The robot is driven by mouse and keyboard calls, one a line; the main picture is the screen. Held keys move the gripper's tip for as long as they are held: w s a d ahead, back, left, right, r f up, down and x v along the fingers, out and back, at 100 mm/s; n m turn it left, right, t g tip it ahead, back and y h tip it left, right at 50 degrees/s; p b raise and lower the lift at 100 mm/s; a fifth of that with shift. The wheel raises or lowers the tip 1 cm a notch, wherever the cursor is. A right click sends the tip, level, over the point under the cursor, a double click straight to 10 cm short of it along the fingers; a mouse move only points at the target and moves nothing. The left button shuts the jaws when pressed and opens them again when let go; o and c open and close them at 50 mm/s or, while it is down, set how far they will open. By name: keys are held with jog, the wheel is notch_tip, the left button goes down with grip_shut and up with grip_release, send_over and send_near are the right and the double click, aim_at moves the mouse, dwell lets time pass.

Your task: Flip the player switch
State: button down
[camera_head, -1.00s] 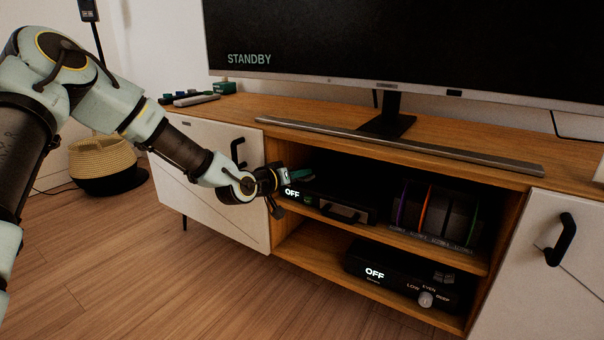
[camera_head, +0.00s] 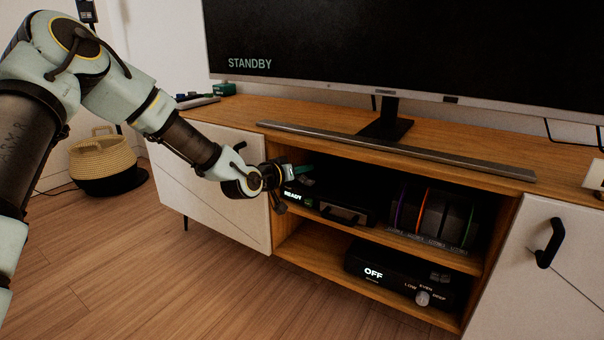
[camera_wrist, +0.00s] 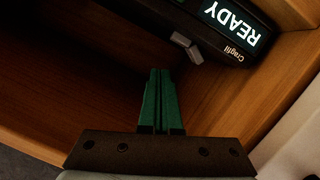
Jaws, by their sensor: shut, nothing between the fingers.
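The player (camera_head: 325,205) is a flat black box on the upper shelf of the media console. Its lit display reads READY (camera_wrist: 232,22), upside down in the wrist view. A small grey switch lever (camera_wrist: 187,46) sticks out from its front edge there. My gripper (camera_wrist: 160,72) has its green fingers together and empty, with the tips a little apart from the lever in the picture. In the head view my gripper (camera_head: 301,170) is at the player's left front, and its wrist hides part of that corner. The switch cannot be made out in the head view.
A lower black unit (camera_head: 405,278) reading OFF, with a knob, sits on the bottom shelf. Colored-edged cases (camera_head: 432,215) stand right of the player. The console's wooden top (camera_head: 470,150) and shelf wall are close to my arm. The TV (camera_head: 400,50) reads STANDBY.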

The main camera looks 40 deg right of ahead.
jog(key=r+p+v, duration=0.1)
jog(key=p+v, duration=0.1)
jog(key=v, duration=0.8)
jog(key=shift+s+p, duration=0.4)
jog(key=shift+s, duration=0.05)
jog(key=w+a+f+n+t+y+p, duration=0.1)
jog(key=w+a+y, duration=0.4)
jog(key=a, duration=0.8)
jog(key=w+a+f+n+t+y+p, duration=0.15)
jog(key=w+a+y, duration=0.3)
jog(key=a, duration=0.75)
jog(key=s+a+r+n+g+y+p, duration=0.1)
jog(key=s+a+r+n+y, duration=0.15)
jog(key=a, duration=0.65)
jog(key=s+a+r+n+g+y, duration=0.1)
jog(key=s+a+r+n, duration=0.2)
jog(key=a, duration=0.6)
jog(key=s+a+r+n+g+y+p, duration=0.1)
jog(key=s+a+r+n+y, duration=0.15)
jog(key=a, duration=0.55)
notch_tip(320, 180, up, 38)
jog(key=s+p, duration=0.1)
jog(key=p, duration=3.6)
